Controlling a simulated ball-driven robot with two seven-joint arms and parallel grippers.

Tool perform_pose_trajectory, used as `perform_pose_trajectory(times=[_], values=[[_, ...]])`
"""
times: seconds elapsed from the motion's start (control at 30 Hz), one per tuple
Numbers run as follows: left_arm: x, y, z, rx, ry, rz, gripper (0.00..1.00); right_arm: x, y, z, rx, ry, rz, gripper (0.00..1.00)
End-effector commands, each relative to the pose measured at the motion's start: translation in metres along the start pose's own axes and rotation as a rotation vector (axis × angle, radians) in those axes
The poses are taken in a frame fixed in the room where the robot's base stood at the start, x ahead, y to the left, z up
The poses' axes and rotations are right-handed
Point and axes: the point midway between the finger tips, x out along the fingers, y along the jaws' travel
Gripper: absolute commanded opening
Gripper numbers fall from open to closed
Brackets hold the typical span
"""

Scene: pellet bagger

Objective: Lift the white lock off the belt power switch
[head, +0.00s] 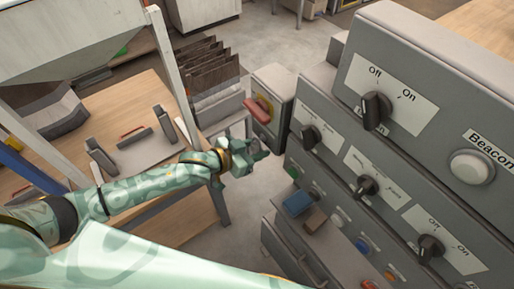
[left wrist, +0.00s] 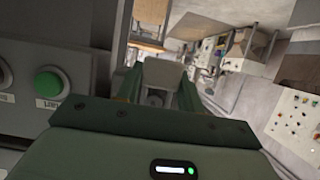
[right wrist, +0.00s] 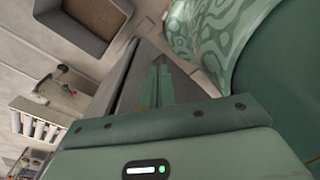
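The belt power switch is a grey box (head: 272,92) with a red handle (head: 258,110) on a yellow plate, on the left side of the control cabinet. My left gripper (head: 258,150) is just below and in front of this box, apart from the handle. In the left wrist view a pale block, which looks like the white lock (left wrist: 162,72), fills the space between the fingers, and they appear shut on it. I see no lock on the switch handle. My right gripper (right wrist: 158,86) is shut and empty, with its fingers together; it is outside the head view.
The grey control cabinet (head: 400,150) with several knobs and buttons fills the right side. A green button (left wrist: 48,82) is close to my left gripper. A wooden table (head: 150,180) with a metal frame stands at the left. Open floor shows between table and cabinet.

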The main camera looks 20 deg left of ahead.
Motion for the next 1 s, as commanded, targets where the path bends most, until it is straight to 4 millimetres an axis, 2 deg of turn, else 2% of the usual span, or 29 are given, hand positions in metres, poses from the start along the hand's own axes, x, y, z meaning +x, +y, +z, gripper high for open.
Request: perform_pose_trajectory(times=[0.03,0.07,0.37,0.57,0.77,1.0], values=[[0.0,0.0,0.0,0.0,0.0,0.0,0.22,0.0,0.0,0.0,0.0,0.0,0.0,0.0],[0.0,0.0,0.0,0.0,0.0,0.0,0.15,0.0,0.0,0.0,0.0,0.0,0.0,0.0],[-0.001,0.0,0.0,0.0,0.0,0.0,0.15,0.0,0.0,0.0,0.0,0.0,0.0,0.0],[-0.017,0.0,-0.008,0.0,0.0,0.001,0.15,-0.007,0.0,-0.002,-0.001,0.002,0.0,0.0],[-0.057,0.0,-0.012,0.001,-0.003,0.001,0.15,-0.016,0.0,-0.004,-0.001,0.006,0.0,0.0],[-0.123,0.0,-0.017,0.0,-0.004,0.001,0.15,-0.028,-0.001,-0.007,0.0,0.01,-0.001,0.0]])
